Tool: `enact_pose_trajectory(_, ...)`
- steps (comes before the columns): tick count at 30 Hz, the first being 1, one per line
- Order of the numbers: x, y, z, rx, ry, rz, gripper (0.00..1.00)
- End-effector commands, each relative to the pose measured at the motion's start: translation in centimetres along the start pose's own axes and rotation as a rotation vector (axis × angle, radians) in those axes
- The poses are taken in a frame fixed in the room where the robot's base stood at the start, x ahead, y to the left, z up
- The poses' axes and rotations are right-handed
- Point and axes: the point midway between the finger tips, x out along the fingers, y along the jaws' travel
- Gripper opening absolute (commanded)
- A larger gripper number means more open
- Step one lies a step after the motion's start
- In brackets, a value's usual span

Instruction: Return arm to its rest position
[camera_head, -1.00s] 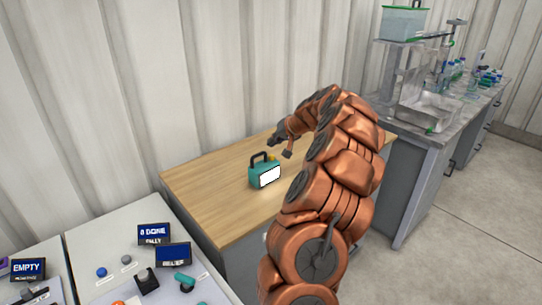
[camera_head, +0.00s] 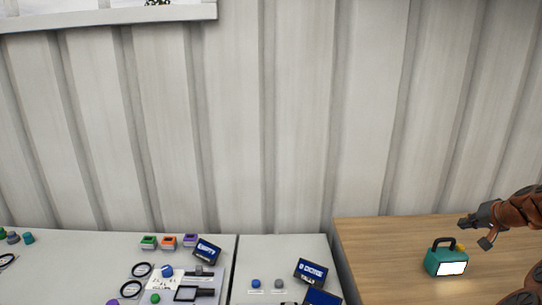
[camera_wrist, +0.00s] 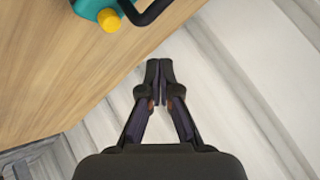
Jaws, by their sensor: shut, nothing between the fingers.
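My gripper (camera_head: 478,232) is at the right edge of the head view, above the wooden table. In the wrist view my gripper (camera_wrist: 160,80) has its two fingers together with nothing between them. A teal jug (camera_head: 446,262) with a dark handle, a yellow cap and a white label stands upright on the wooden table, apart from the gripper and a little below and left of it. The jug (camera_wrist: 92,8) is cut off at the top of the wrist view, with its yellow cap showing. Most of my arm is out of the head view.
The wooden table (camera_head: 385,245) is mostly bare around the jug. Left of it are grey-white benches (camera_head: 70,262) with small screens (camera_head: 311,271), buttons, rings and coloured blocks (camera_head: 169,241). A corrugated wall (camera_head: 300,120) stands close behind. A shelf (camera_head: 110,18) is at the upper left.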

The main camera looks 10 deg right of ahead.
Motion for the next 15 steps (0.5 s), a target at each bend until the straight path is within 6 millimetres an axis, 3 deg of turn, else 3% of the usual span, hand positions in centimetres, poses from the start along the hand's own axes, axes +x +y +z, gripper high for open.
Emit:
enact_pose_trajectory(5, 0.2, -7.0, 3.5, -0.073, -0.09, -0.052, 0.0)
enact_pose_trajectory(9, -0.3, -13.5, 8.3, -0.153, -0.192, -0.088, 0.0)
enact_pose_trajectory(15, -2.2, -20.7, 16.7, -0.271, -0.348, -0.108, 0.0)
